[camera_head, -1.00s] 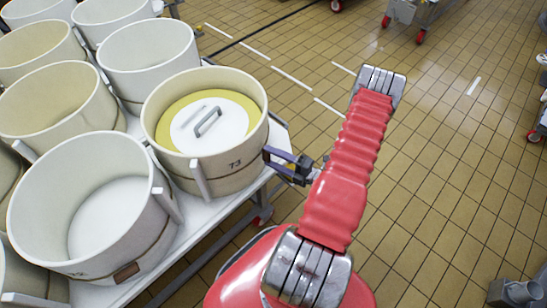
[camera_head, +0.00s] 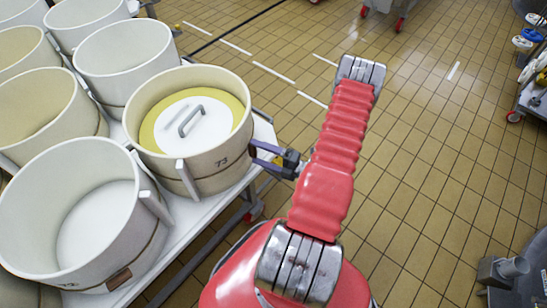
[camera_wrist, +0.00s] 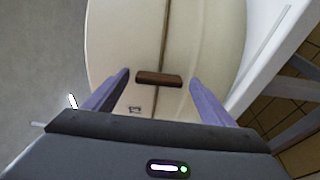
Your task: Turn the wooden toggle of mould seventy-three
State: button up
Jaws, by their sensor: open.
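Mould seventy-three (camera_head: 205,160) is a cream round mould with "73" on its side and a yellow and white lid inside. It stands at the right edge of a white table. Its brown wooden toggle (camera_wrist: 159,79) shows in the wrist view, lying crosswise over a dark band on the mould's wall. My gripper (camera_head: 257,153) is open at the right side of the mould. In the wrist view its two purple fingers stand apart, one on each side of the toggle and nearer the camera. I cannot tell whether either finger touches the mould. The toggle is hidden in the head view.
Several other white moulds stand on the table (camera_head: 195,215), including an empty one (camera_head: 40,205) at the front left. Tiled floor (camera_head: 440,150) lies open to the right. A cart (camera_head: 533,100) stands at the far right.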

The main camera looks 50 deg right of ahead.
jog(key=v, duration=1.3)
jog(key=shift+s, duration=0.35)
dwell(0.4)
